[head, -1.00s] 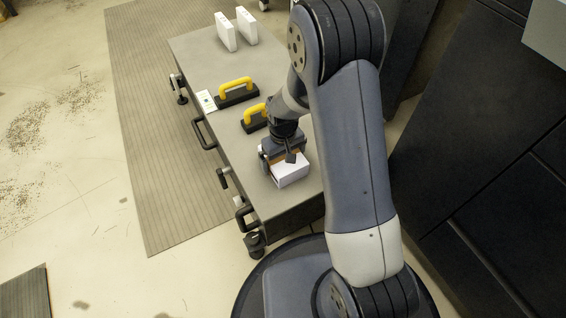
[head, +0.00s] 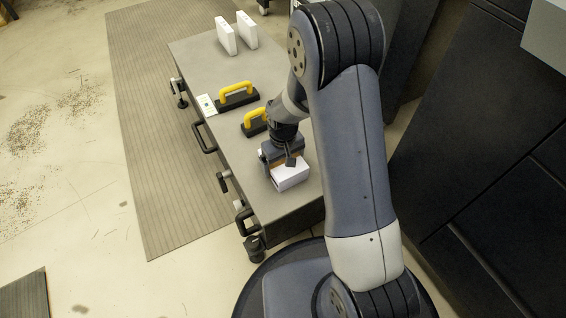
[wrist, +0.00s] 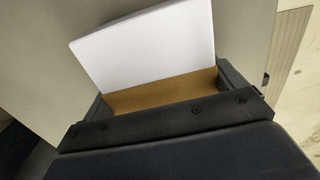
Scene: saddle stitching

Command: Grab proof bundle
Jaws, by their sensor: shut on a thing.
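The proof bundle is a white block of paper (head: 291,177) with a brown band (wrist: 160,92) across its near part. It is at the near end of the grey table. My gripper (head: 283,159) is shut on the bundle from above. In the wrist view the bundle's white top (wrist: 150,45) sticks out beyond the jaws, with a jaw at each side of the brown part. I cannot tell whether the bundle still touches the table.
Two yellow-handled black blocks (head: 238,97) (head: 256,121) stand behind the gripper on the table (head: 195,58). A small white card (head: 206,103) lies at the left edge. Two white upright blocks (head: 226,36) (head: 246,30) stand at the far end.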

